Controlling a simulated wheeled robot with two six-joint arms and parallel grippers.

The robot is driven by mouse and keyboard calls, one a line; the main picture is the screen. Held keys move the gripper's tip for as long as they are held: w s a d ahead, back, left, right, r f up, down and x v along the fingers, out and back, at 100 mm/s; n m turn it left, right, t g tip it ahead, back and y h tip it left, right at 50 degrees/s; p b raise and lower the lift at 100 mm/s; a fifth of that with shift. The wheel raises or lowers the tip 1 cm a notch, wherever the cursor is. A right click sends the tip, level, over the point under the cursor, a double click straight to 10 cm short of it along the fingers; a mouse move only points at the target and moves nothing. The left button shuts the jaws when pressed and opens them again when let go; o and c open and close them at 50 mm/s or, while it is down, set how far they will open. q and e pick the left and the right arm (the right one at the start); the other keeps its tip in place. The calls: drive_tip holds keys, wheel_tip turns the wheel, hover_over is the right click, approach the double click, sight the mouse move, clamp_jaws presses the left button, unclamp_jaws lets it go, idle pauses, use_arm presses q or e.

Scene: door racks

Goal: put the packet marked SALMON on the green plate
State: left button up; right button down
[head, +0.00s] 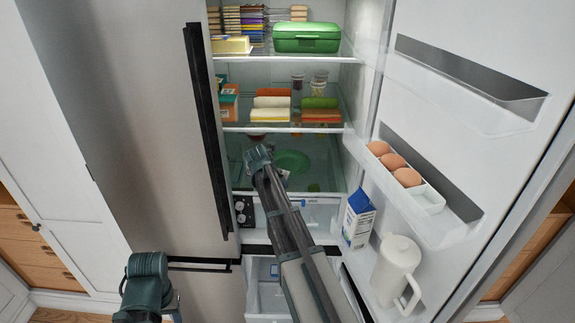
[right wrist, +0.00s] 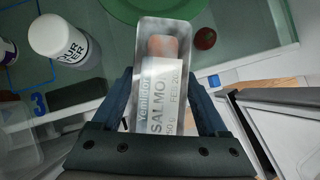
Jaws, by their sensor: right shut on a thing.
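The packet marked SALMON (right wrist: 162,75), a clear and grey pack with a pinkish piece showing, is between the fingers of my right gripper (right wrist: 165,100) in the right wrist view. My right gripper (head: 259,157) is shut on it and reaches into the fridge's lower shelf space in the head view, where the packet is mostly hidden. The green plate (head: 293,160) lies on that shelf, just right of the gripper; its edge (right wrist: 170,8) shows beyond the packet in the right wrist view. My left gripper (head: 146,285) is low at the left, outside the fridge; its fingers cannot be made out.
A white bottle (right wrist: 62,38) and a small red round thing (right wrist: 204,38) stand near the packet. The open door at right holds eggs (head: 393,161), a milk carton (head: 358,218) and a white jug (head: 396,275). Shelves above carry a green box (head: 306,38) and packs.

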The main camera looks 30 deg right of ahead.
drive_tip(key=w+d, duration=0.2)
drive_tip(key=d, duration=0.1)
drive_tip(key=w+d, duration=0.2)
drive_tip(key=d, duration=0.1)
drive_tip(key=w+d, duration=0.3)
drive_tip(key=shift+w+d, duration=0.2)
drive_tip(key=shift+s+f, duration=0.1)
drive_tip(key=shift+s, duration=0.05)
unclamp_jaws()
drive_tip(key=shift+a, duration=0.1)
